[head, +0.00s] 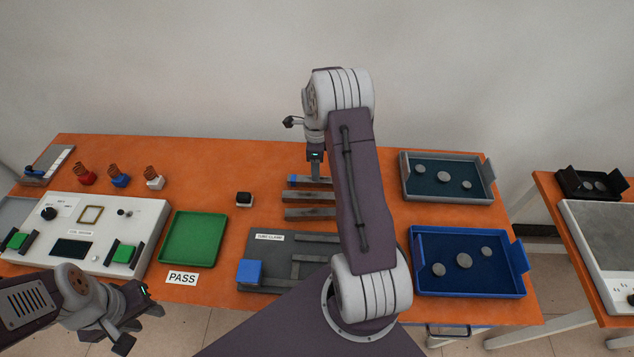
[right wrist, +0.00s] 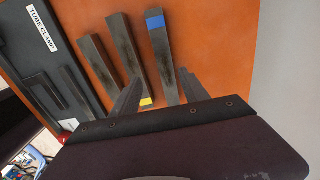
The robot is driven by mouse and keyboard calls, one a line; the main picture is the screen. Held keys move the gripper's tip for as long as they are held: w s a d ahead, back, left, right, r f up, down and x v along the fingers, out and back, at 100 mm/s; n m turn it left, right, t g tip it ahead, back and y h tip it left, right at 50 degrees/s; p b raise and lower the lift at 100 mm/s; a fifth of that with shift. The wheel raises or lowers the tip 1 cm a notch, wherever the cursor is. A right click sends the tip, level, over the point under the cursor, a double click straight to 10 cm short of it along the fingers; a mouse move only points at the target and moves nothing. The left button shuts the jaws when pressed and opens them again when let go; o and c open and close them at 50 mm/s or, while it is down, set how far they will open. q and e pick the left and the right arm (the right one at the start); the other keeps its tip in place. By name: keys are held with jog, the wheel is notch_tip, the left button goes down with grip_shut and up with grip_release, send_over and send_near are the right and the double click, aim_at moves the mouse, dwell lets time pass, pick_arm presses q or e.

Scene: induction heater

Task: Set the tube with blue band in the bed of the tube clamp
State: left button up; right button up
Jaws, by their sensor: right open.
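The tube with blue band (head: 316,182) lies on the orange table, the farthest of three grey tubes. In the right wrist view this tube (right wrist: 159,55) runs between my open fingertips (right wrist: 156,88), with its blue band towards the far end. My right gripper (head: 315,168) is above it; I cannot tell whether the fingers touch it. The tube clamp (head: 270,252) is a dark grey plate with raised bars and a blue block (head: 249,272), partly hidden by my right arm. My left gripper (head: 147,304) is at the front left, away from the tubes; its jaw opening is unclear.
The middle tube (head: 309,197) has a yellow band in the wrist view; another tube (head: 309,213) lies nearer the clamp. A green tray (head: 222,241) is left of the clamp. A grey tray (head: 404,178) and a blue tray (head: 418,270) stand right.

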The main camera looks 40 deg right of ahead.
jog(key=shift+w+d+f, duration=0.1)
jog(key=shift+w+f, duration=0.05)
jog(key=shift+f, duration=0.45)
jog(key=shift+w+d+f, duration=0.1)
jog(key=shift+f, duration=0.5)
jog(key=f, duration=0.3)
jog(key=f+p, duration=0.1)
jog(key=f, duration=0.1)
jog(key=shift+w+d, duration=0.15)
jog(key=shift+d, duration=0.1)
jog(key=shift+r, duration=0.15)
grip_shut()
